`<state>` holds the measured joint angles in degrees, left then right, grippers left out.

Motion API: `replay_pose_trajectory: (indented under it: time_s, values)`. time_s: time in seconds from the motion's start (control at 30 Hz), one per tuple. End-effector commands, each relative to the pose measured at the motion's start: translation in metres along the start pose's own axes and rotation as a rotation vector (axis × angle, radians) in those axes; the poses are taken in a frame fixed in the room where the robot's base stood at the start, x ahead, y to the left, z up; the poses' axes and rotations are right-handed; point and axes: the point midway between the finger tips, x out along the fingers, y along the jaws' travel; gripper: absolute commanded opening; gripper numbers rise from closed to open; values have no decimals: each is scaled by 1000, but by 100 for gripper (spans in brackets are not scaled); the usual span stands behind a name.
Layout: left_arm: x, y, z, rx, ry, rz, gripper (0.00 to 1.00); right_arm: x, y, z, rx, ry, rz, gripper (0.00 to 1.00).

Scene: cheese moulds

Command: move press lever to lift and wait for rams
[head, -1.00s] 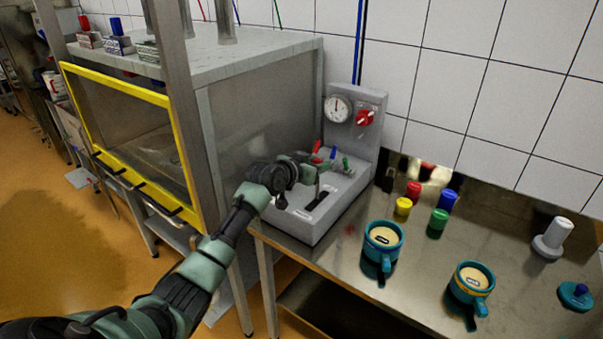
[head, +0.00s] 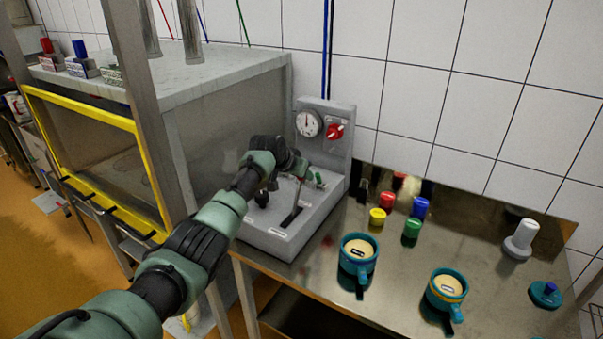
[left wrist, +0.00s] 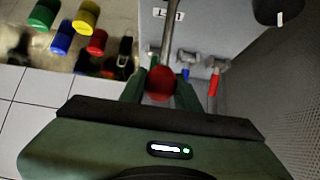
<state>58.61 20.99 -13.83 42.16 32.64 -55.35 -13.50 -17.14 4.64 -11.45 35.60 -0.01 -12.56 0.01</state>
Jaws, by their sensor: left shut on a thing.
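The grey control console (head: 270,238) stands at the left end of the steel table. Its press lever (head: 296,202) rises from a dark slot in the top. My left gripper (head: 302,172) is over the console and hides the lever's upper end in the head view. In the left wrist view, my left gripper (left wrist: 160,92) is shut on a red ball knob (left wrist: 160,80) at the end of a metal rod. The press cabinet (head: 225,105), with a yellow-framed front, stands left of the console. I cannot make out the rams inside. My right gripper is out of view.
Small levers with blue (left wrist: 186,73) and red (left wrist: 212,86) grips stand close beside the held knob. A gauge (head: 308,123) and red switch (head: 335,132) are on the console's back panel. Coloured pots and two teal mugs (head: 358,258) stand right of the console.

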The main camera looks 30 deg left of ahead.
Motion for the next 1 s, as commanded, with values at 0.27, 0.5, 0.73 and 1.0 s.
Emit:
replay_pose_trajectory:
  time_s: [0.27,0.5,0.73,1.0]
  values:
    - [-1,0,-2,1,3,0,0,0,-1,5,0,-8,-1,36]
    - [0,0,-1,0,2,0,52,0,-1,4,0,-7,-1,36]
    - [-3,0,0,1,1,0,52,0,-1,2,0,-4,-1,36]
    - [-29,-1,0,2,3,-1,52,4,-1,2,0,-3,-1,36]
